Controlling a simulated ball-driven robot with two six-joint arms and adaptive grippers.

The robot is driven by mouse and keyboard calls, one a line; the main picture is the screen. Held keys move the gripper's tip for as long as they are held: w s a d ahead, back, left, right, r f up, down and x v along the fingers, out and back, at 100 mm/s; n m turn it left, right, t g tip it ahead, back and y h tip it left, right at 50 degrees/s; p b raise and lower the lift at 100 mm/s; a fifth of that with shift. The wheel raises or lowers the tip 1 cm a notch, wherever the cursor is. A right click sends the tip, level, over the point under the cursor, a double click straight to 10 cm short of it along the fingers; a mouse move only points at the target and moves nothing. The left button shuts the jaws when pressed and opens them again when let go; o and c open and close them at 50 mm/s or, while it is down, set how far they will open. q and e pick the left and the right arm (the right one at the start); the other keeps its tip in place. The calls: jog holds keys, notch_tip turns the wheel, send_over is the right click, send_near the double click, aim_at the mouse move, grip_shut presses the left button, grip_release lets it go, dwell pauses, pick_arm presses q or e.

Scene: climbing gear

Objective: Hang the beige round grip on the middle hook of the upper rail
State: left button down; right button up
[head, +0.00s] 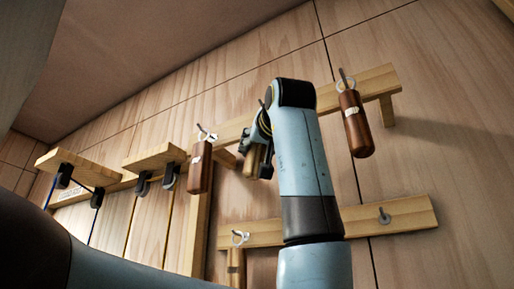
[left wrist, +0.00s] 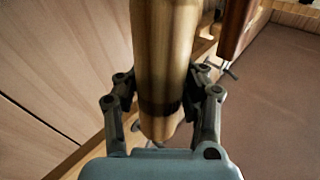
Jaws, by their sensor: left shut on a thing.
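The beige round grip (head: 251,161) is held by my left gripper (head: 262,143) in front of the upper rail (head: 328,98), partly hidden by the gripper and arm. In the left wrist view the beige grip (left wrist: 165,55) stands between both fingers of my left gripper (left wrist: 162,98), shut on it. A thin metal tip, apparently the middle hook (head: 262,103), shows just above the gripper. I cannot tell whether the grip's ring is around it. Brown grips hang at the left (head: 200,168) and right (head: 355,124) of the upper rail. My right gripper is not in view.
The lower rail (head: 410,214) bears a bare hook (head: 384,217) at its right and a light wooden grip (head: 236,266) at its left. Wooden ledges (head: 85,166) with dark clips are at the far left. A brown grip (left wrist: 236,25) shows close in the wrist view.

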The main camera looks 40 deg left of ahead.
pick_arm(q)
jog(key=c, duration=0.7)
grip_release()
jog(key=shift+o, duration=0.2)
